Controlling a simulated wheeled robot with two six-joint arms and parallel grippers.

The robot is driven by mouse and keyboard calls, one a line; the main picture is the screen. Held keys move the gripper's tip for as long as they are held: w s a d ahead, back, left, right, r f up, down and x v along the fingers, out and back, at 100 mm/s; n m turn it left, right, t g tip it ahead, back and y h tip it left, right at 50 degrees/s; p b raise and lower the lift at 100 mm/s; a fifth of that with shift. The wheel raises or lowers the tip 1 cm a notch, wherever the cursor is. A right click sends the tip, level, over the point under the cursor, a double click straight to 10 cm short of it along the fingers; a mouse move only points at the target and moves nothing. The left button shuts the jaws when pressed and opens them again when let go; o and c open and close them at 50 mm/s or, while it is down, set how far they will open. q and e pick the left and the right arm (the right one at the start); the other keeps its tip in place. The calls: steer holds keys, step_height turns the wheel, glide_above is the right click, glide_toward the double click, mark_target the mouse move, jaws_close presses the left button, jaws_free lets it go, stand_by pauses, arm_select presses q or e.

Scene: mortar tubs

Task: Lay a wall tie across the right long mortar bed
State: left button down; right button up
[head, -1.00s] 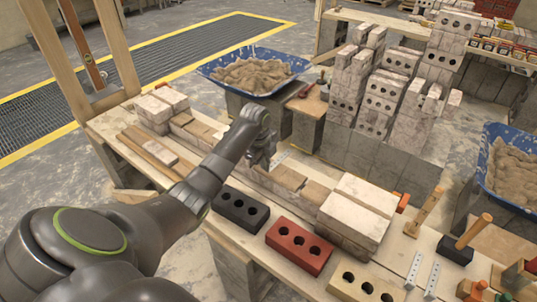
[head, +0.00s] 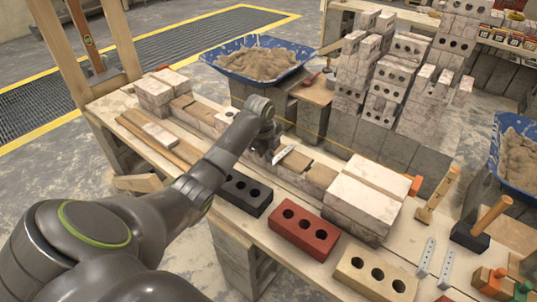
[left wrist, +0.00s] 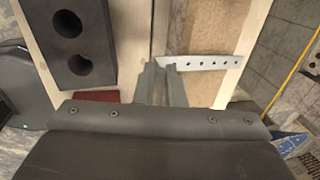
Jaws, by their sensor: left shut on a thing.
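My left gripper (head: 274,157) is shut on a wall tie (head: 284,154), a pale flat metal strip with a row of holes. In the left wrist view the tie (left wrist: 215,63) sticks out to the right from the fingertips (left wrist: 165,76) and spans most of a tan mortar bed (left wrist: 205,28). In the head view it is at the left end of the right long mortar bed (head: 299,162) on the low wall. I cannot tell whether the tie touches the mortar. My right gripper is not in view.
Pale stacked bricks (head: 362,203) end the wall on the right. A black brick (head: 244,193), a red brick (head: 303,231) and a tan brick (head: 376,276) lie in front. Two more ties (head: 425,257) lie at the right. A blue mortar tub (head: 258,62) stands behind.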

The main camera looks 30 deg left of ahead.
arm_select(q)
steer(key=c, duration=1.4)
jaws_free()
steer(key=shift+c, duration=0.2)
steer(key=p+v, duration=0.3)
steer(key=v, duration=1.4)
steer(key=shift+r+p, duration=0.25)
steer(key=shift+p, duration=0.05)
steer(key=shift+f, duration=0.1)
